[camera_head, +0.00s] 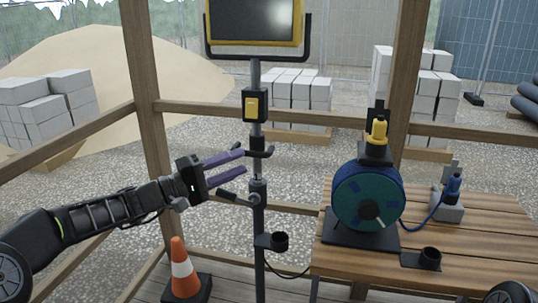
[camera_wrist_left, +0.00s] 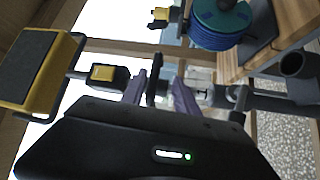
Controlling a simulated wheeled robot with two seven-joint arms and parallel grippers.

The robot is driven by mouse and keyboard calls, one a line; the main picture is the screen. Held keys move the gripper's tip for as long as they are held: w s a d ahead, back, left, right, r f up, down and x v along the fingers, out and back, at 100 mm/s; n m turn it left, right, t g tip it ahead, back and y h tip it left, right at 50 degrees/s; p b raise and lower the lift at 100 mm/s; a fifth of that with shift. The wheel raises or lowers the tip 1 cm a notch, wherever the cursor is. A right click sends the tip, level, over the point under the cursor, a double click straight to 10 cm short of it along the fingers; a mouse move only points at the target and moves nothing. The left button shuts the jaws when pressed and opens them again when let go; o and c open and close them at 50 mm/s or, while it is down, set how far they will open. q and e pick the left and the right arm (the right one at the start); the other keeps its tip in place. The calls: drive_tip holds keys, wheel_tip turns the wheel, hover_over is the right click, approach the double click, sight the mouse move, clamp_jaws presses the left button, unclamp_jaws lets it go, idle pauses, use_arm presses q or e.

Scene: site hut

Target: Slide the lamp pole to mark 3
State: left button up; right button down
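The lamp pole (camera_head: 256,75) stands upright, with a yellow-framed lamp (camera_head: 255,22) on top and a yellow-and-black switch box (camera_head: 252,106) below it. A short dark crossbar handle (camera_head: 258,151) sits on the pole under the box. Lower down are a collar with a lever (camera_head: 235,198) and the thicker lower tube (camera_head: 259,225). My left gripper (camera_head: 243,161) is open, its purple fingers pointing at the pole near the crossbar. In the left wrist view the dark handle (camera_wrist_left: 154,80) appears between the parted fingers; contact cannot be told. No mark numbers are readable. My right gripper is not in view.
An orange cone (camera_head: 183,270) stands below my left arm. Wooden posts and rails (camera_head: 142,70) frame the hut.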

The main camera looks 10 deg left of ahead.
use_arm(q)
drive_tip(key=shift+d, duration=0.1)
drive_tip(key=p, duration=0.2)
hover_over(254, 167)
drive_tip(key=s+d, duration=0.3)
drive_tip(key=shift+s+r, duration=0.15)
drive_tip(key=shift+r, duration=0.25)
drive_tip(key=shift+c, duration=0.6)
clamp_jaws()
idle(0.4)
